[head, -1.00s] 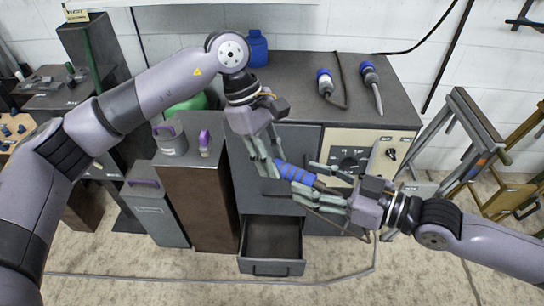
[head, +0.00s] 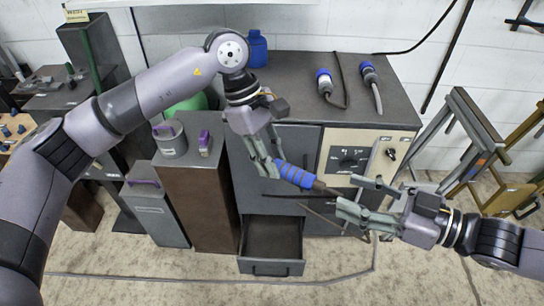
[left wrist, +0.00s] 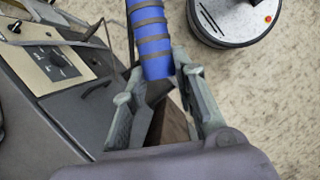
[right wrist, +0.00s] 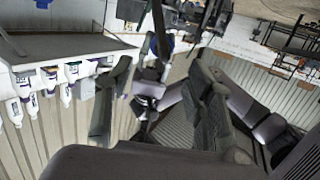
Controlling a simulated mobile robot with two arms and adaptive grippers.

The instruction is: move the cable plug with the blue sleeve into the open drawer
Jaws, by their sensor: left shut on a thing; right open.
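The plug with the blue sleeve (head: 296,174) is held at its upper left end by my left gripper (head: 271,163), which is shut on it. The sleeve has dark bands and points down to the right, with a dark end beyond it. In the left wrist view the banded blue sleeve (left wrist: 150,40) sits between the fingers (left wrist: 153,92). My right gripper (head: 348,195) is open and empty, just right of the plug's dark end. The open drawer (head: 272,267) is pulled out low in the grey cabinet, below the plug. It looks empty.
Two other blue-and-white plugs (head: 325,82) (head: 369,75) lie on the bench top (head: 300,95). A panel with a knob (head: 350,158) is behind the right gripper. A brown cabinet (head: 207,205) stands left of the drawer. The floor in front (head: 180,285) is mostly clear.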

